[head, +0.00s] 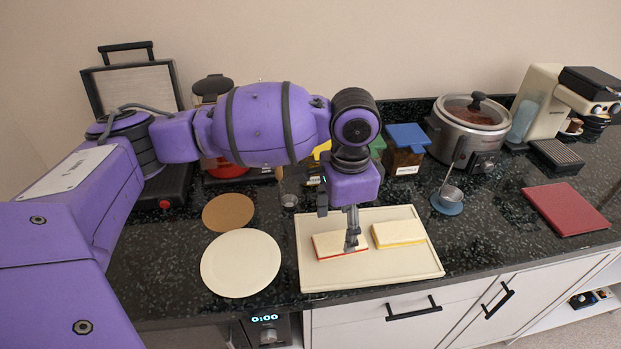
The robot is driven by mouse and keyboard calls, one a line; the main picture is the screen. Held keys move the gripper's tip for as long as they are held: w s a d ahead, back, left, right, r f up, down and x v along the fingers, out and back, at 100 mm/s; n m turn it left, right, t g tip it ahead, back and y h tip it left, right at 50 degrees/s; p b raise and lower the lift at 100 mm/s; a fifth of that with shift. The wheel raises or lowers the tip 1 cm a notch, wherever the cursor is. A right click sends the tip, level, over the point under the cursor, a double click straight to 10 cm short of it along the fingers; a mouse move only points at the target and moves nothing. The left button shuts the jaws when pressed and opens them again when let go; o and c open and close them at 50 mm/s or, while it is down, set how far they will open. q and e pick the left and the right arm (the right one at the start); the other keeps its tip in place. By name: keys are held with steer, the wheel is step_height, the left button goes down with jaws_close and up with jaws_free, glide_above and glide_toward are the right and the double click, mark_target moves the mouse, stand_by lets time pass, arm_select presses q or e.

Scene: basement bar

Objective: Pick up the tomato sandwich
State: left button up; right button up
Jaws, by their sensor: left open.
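The tomato sandwich (326,247), a pale bread piece with a red line along its lower edge, lies flat on a cream tray (405,268). My left gripper (351,246) points down over the right part of this sandwich, with its fingers at or just above the bread. The fingers look narrow from here, and they are open. I cannot tell whether they touch the bread, and they hide a small part of it. A second sandwich (398,234) with a yellow edge lies just to the right on the same tray. My right gripper is not in view.
A white plate (241,264) and a brown round coaster (228,212) lie left of the tray. A ladle on a blue rest (447,205), a slow cooker (468,128) and a red board (565,209) are to the right. Counter between tray and red board is clear.

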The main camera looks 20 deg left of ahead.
mark_target(340, 240)
arm_select(q)
steer(key=shift+f, duration=0.4)
steer(key=f, duration=0.3)
steer(key=shift+w+a+f, duration=0.1)
steer(key=shift+w+f, duration=0.15)
steer(key=shift+f, duration=0.5)
steer(key=c, duration=0.7)
steer(key=shift+r, duration=0.1)
steer(key=c, duration=0.6)
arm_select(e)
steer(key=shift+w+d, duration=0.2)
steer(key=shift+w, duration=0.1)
